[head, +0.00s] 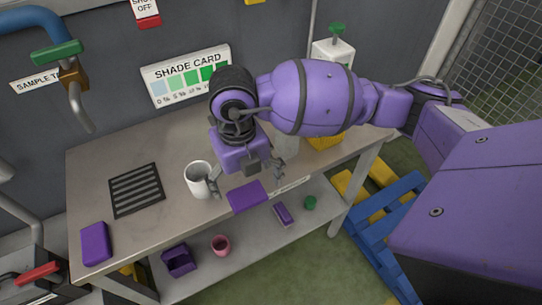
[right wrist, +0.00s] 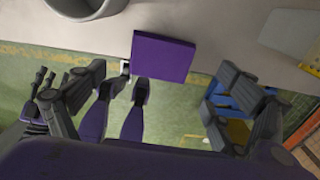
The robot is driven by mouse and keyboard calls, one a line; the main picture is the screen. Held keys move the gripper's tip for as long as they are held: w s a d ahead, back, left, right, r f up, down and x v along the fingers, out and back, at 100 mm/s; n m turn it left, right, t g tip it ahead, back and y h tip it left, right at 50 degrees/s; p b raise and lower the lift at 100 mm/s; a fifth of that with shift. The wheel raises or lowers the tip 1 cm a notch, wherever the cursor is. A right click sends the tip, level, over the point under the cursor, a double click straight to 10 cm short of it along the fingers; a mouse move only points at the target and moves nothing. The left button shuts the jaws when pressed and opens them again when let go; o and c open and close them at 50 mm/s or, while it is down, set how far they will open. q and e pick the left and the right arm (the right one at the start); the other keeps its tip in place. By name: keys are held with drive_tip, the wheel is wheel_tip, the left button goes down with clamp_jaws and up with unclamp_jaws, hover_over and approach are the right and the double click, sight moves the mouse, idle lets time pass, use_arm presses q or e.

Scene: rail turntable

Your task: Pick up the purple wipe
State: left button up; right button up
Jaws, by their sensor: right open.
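The purple wipe (head: 247,196) is a flat purple square at the front edge of the workbench (head: 150,225), partly sticking out over the edge. It also shows in the right wrist view (right wrist: 163,57), at the upper middle. My right gripper (head: 246,181) is open above the bench, with its fingers spread to either side of the wipe. I cannot tell the exact height gap. My left gripper is not in view.
A white mug (head: 197,180) stands just left of the right gripper. A dark slotted mat (head: 136,190) and another purple block (head: 96,243) lie further left. The lower shelf holds a purple bin (head: 179,261) and a pink cup (head: 221,245). Blue pallet (head: 385,215) at right.

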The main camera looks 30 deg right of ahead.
sight(247, 196)
wheel_tip(247, 196, down, 4)
drive_tip(key=shift+f, duration=0.2)
drive_tip(key=shift+c, duration=0.2)
drive_tip(key=c, duration=1.1)
drive_tip(key=shift+o, duration=0.2)
drive_tip(key=shift+r, duration=0.1)
